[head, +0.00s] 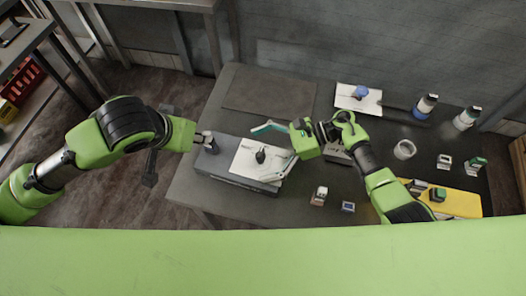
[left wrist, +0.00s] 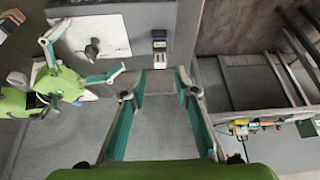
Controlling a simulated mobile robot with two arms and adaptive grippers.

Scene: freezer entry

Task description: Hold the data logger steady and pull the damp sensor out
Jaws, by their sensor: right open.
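A small grey device with a dark face, perhaps the data logger, sits at the left end of a long grey box in the head view (head: 211,147); it also shows in the left wrist view (left wrist: 159,41). A black knob-like piece, perhaps the damp sensor (head: 260,156), stands on a white plate (head: 244,164) on that box. My left gripper (left wrist: 161,76) is open and empty, its tips just short of the box beside the small device. My right gripper (head: 267,152) is wide open, its fingers spread around the black piece without visible contact.
The dark table (head: 222,100) carries a flat dark mat (head: 270,92) at the back. A white sheet with a blue item (head: 360,98), bottles (head: 425,106), a clear cup (head: 404,150) and a yellow tray (head: 460,204) stand to the right. Small blocks (head: 319,196) lie near the front edge.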

